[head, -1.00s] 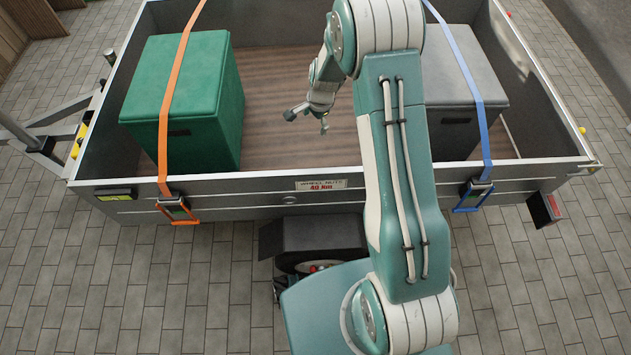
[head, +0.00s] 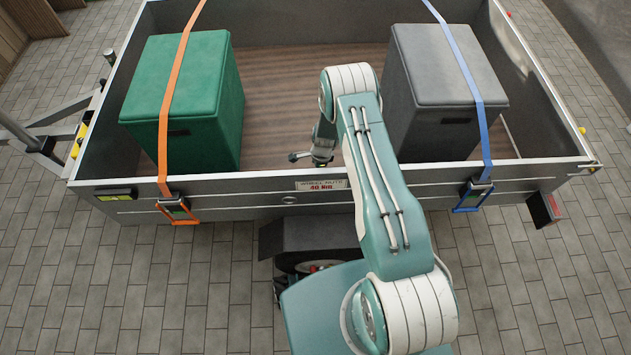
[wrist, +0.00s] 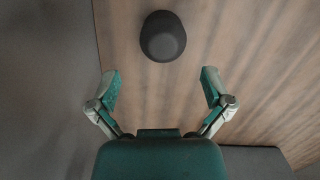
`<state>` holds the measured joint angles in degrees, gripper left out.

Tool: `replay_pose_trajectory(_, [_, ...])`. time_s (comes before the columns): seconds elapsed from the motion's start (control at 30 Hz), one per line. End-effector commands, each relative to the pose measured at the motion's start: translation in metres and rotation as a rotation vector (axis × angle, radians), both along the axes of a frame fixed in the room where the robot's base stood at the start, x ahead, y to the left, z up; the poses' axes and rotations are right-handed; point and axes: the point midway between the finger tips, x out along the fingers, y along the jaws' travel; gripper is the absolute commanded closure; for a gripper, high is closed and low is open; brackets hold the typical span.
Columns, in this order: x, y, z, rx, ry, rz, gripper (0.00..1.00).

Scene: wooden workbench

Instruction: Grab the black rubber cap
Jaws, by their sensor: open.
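The black rubber cap (wrist: 163,36) is a dark round piece on the wooden floor of the trailer in the wrist view. It lies ahead of my gripper (wrist: 161,87), roughly centred between the fingers but beyond their tips. My gripper is open with nothing between its fingers. In the head view my gripper (head: 308,159) is over the trailer floor, just inside the near side wall. I cannot make out the cap in the head view.
A green box (head: 191,110) under an orange strap stands on the left of the trailer bed (head: 285,95). A grey box (head: 445,85) under a blue strap (head: 466,75) stands close to my arm on the right. The near side wall (head: 250,190) lies below my arm.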

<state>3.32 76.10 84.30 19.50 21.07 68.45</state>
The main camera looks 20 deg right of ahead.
Motion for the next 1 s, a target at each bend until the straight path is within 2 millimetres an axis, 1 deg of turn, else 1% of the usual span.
replay_pose_trajectory(0.03, [-0.001, 0.001, -0.009, 0.0, 0.002, 0.001, 0.0])
replay_pose_trajectory(0.1, [0.0, 0.002, -0.018, 0.0, 0.001, 0.001, 0.0])
replay_pose_trajectory(0.33, [0.001, 0.003, -0.035, 0.0, 0.001, 0.001, 0.0])
replay_pose_trajectory(0.5, [0.003, 0.003, -0.06, 0.0, 0.001, 0.001, 0.0])
replay_pose_trajectory(0.6, [0.004, 0.004, -0.072, 0.0, 0.0, 0.001, 0.0])
replay_pose_trajectory(0.73, [0.004, 0.005, -0.078, -0.001, -0.002, 0.001, 0.0])
replay_pose_trajectory(0.93, [0.004, 0.005, -0.078, -0.001, -0.002, 0.001, 0.0])
replay_pose_trajectory(0.97, [0.004, 0.005, -0.078, -0.001, -0.002, 0.001, 0.09])
replay_pose_trajectory(1.0, [0.004, 0.005, -0.078, -0.001, -0.002, 0.001, 0.27])
